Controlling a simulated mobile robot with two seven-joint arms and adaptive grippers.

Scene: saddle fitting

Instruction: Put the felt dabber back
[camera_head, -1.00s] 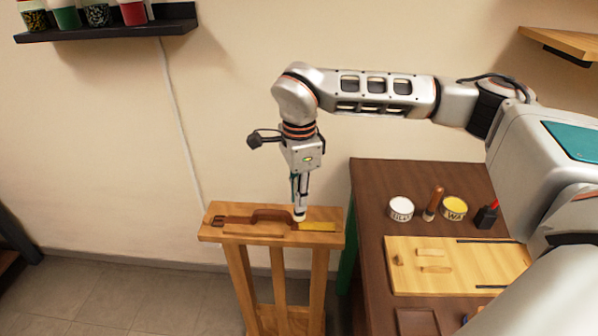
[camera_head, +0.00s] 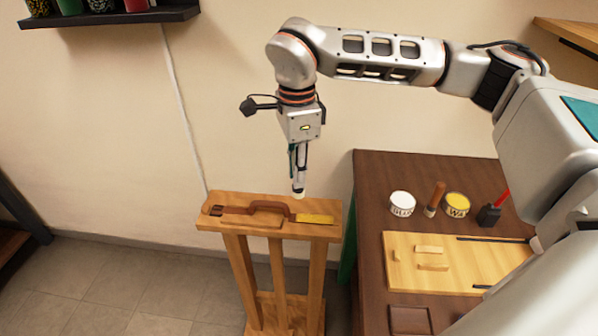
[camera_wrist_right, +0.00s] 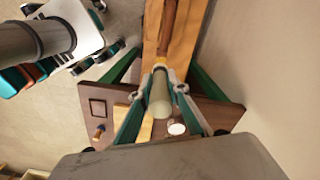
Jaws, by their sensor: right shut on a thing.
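In the right wrist view the dabber (camera_wrist_right: 159,98) shows as a pale cylinder between the green-sided fingers. On the stand lies a brown leather strap with a raised handle (camera_head: 268,206), and a yellow strip (camera_head: 315,218) sits at its right end. My left gripper is not in view.
The dark table (camera_head: 374,178) on the right holds a white glue tin (camera_head: 402,203), a brown-handled tool (camera_head: 435,199), a yellow wax tin (camera_head: 457,205) and a black block with a red handle (camera_head: 490,213). A pale board (camera_head: 455,275) with small wooden pieces lies in front.

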